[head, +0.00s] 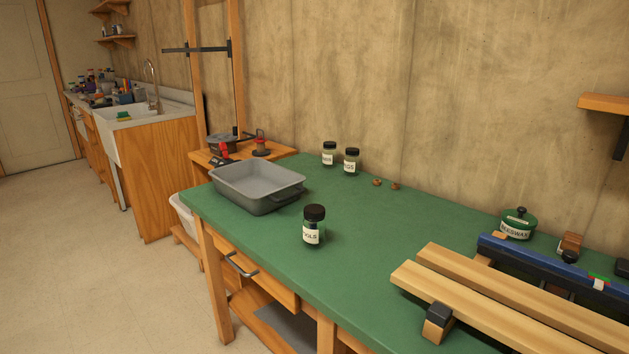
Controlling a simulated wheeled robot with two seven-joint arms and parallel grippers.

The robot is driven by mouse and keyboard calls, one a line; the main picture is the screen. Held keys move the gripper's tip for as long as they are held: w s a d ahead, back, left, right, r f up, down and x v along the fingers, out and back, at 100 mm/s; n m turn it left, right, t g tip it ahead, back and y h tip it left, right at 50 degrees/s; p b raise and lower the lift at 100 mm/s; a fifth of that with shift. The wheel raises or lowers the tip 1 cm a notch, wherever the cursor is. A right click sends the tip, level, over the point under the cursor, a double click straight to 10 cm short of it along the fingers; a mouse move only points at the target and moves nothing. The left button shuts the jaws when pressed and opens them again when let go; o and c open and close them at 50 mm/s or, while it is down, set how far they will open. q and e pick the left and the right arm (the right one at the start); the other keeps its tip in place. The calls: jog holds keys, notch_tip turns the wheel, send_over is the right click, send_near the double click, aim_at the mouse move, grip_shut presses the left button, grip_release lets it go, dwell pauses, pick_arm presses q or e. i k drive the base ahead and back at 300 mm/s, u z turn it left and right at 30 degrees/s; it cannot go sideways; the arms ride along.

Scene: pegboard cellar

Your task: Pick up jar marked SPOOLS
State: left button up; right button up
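A jar with a dark lid (314,229) stands upright on the green tabletop, in front of the grey tray. The end of its white label reads like "OOLS"; the start is turned out of sight, so this fits SPOOLS. Two similar lidded jars stand farther back near the wall: a left one (329,154) and a right one (351,162), whose label ends in what looks like "GS". Neither of my grippers shows in the head view.
The grey tray (233,191) sits at the table's left end. Wooden boards (490,292), a blue bar (543,262) and a green BEESWAX tin (517,226) occupy the right. Two small brown pieces lie near the back jars. The green middle (370,235) is clear.

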aim_at(313, 231)
jog(key=z, duration=0.4)
jog(key=k, duration=0.3)
jog(key=u, duration=1.6)
jog(key=i, duration=0.85)
jog(key=z, duration=0.4)
jog(key=i, duration=0.75)
jog(key=z, duration=0.65)
